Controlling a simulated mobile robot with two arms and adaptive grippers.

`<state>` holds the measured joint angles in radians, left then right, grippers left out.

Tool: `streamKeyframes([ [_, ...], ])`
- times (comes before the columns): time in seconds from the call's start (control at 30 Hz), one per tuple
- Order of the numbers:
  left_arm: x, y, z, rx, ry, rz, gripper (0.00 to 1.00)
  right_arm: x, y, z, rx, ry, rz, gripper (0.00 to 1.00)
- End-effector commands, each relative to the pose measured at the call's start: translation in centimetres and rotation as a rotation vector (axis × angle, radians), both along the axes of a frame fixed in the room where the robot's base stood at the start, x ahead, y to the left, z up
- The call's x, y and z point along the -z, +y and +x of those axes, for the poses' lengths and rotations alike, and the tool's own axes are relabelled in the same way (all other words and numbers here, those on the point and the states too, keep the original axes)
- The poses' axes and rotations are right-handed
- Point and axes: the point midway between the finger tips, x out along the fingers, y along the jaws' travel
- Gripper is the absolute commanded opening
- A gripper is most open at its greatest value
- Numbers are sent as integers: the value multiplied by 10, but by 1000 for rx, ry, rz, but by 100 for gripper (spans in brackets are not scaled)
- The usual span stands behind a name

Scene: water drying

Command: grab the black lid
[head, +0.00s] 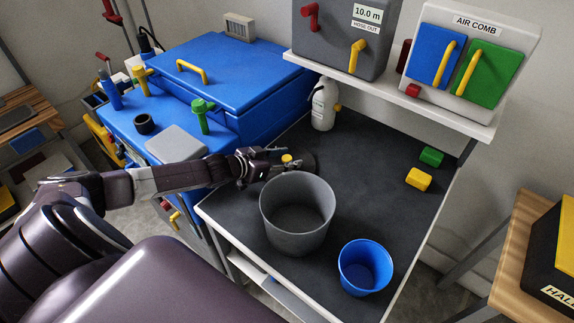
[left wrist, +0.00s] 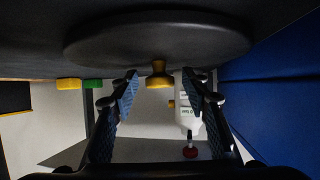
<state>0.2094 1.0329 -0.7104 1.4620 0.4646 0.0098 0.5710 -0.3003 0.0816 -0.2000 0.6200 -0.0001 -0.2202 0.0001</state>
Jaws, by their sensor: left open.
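The black lid (head: 310,164) is a round dark disc with a yellow knob (head: 287,159). It lies on the dark bench top (head: 375,150), just behind the grey bucket (head: 297,238), and my gripper hides part of it. My left gripper (head: 281,154) reaches in from the left at the knob. In the left wrist view, which appears upside down, the lid (left wrist: 156,40) spans the top and its knob (left wrist: 159,77) shows between the spread fingertips (left wrist: 160,86). The fingers look apart from the knob, with nothing held. My right gripper is not in view.
A blue cup (head: 365,267) stands right of the bucket. A white spray bottle (head: 324,104) stands behind the lid. Yellow (head: 418,179) and green (head: 432,157) blocks lie at the right. A blue chest (head: 215,75) borders the bench at left. A shelf (head: 400,97) overhangs the back.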

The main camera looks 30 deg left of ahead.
Motion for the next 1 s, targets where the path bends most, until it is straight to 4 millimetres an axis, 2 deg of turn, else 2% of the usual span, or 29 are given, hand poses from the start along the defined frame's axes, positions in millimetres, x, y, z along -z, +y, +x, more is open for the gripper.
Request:
streamKeyframes([
  [0.23,1,0,0,0,1,0,42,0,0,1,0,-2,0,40],
  [0.6,0,0,0,0,1,0,1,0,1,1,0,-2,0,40],
  [1.0,-6,0,1,0,-2,2,0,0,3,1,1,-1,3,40],
])
